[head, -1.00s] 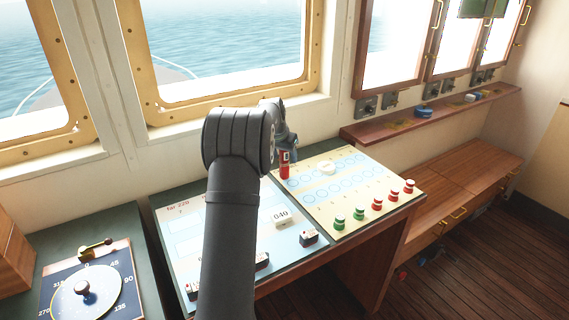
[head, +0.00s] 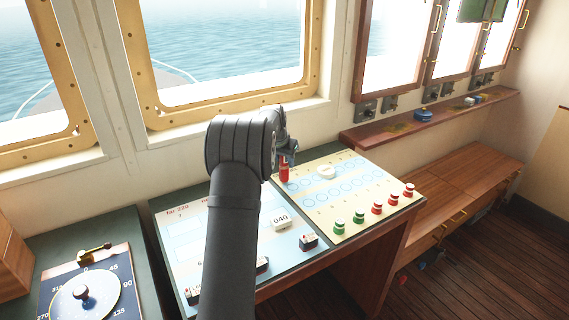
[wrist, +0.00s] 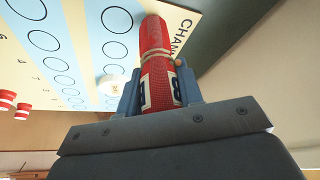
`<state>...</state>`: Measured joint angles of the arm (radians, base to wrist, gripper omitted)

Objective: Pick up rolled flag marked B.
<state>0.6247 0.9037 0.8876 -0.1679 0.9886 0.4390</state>
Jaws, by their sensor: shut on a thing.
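A red rolled flag (wrist: 154,45) with tan bands and white labels, one showing a dark B, stands between my gripper's fingers in the wrist view. My gripper (wrist: 157,92) is shut on it, with a blue finger on each side. In the head view the flag's red lower part (head: 284,172) shows below my gripper (head: 288,150), over the far left corner of the cream chart board. My arm hides part of the gripper there. I cannot tell whether the flag's end touches the board.
The cream board (head: 330,211) has rows of blue circles, a round white piece (head: 326,172) and several red and green pegs in front. A pale blue board (head: 184,262) holds a block marked 040 (head: 281,219). A wooden shelf (head: 432,121) runs along the right wall.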

